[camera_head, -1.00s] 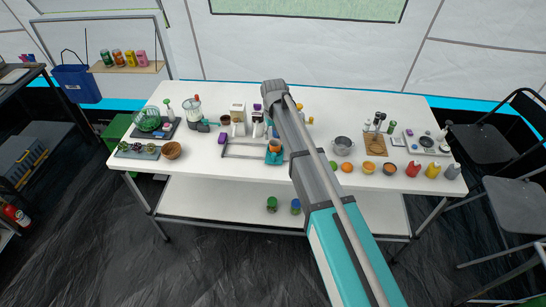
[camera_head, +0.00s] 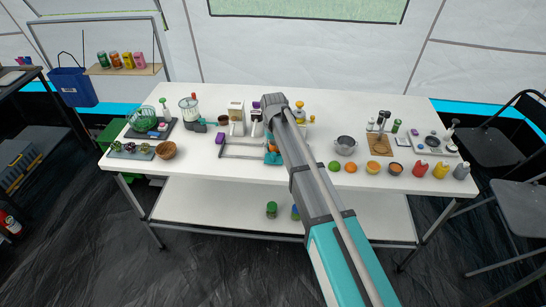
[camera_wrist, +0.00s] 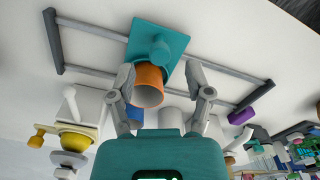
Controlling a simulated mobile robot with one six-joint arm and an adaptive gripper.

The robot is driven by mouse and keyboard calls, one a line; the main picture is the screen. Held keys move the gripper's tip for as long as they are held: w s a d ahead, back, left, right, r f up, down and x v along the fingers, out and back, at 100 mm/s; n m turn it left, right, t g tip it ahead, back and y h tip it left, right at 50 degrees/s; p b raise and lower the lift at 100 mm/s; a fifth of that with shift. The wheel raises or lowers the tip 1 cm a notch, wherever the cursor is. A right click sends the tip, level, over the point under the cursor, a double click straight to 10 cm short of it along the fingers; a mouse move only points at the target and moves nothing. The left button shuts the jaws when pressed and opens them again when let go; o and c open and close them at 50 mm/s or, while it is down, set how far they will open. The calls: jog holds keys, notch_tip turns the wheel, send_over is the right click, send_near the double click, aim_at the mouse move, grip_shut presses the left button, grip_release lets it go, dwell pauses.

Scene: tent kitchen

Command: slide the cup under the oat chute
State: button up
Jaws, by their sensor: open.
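The orange cup (camera_wrist: 149,90) sits against a teal carriage plate with a knob (camera_wrist: 158,45) in the wrist view. The carriage lies within a grey rail frame (camera_wrist: 88,24) on the table. My gripper (camera_wrist: 159,72) is open, with one finger on each side of the cup; whether either touches it I cannot tell. In the head view the cup (camera_head: 271,147) and carriage show only partly, since my arm hides the rest. White dispensers (camera_head: 237,117) stand behind the rail frame; which one is the oat chute I cannot tell.
A purple block (camera_head: 220,138) lies at the rail frame's left end. A blender (camera_head: 189,108) and wooden bowl (camera_head: 166,150) stand further left. A pot (camera_head: 345,146), fruit and several bottles stand to the right.

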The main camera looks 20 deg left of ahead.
jog(key=shift+f+b, duration=1.1)
jog(key=shift+f, duration=0.3)
grip_shut()
jog(key=shift+a, duration=0.15)
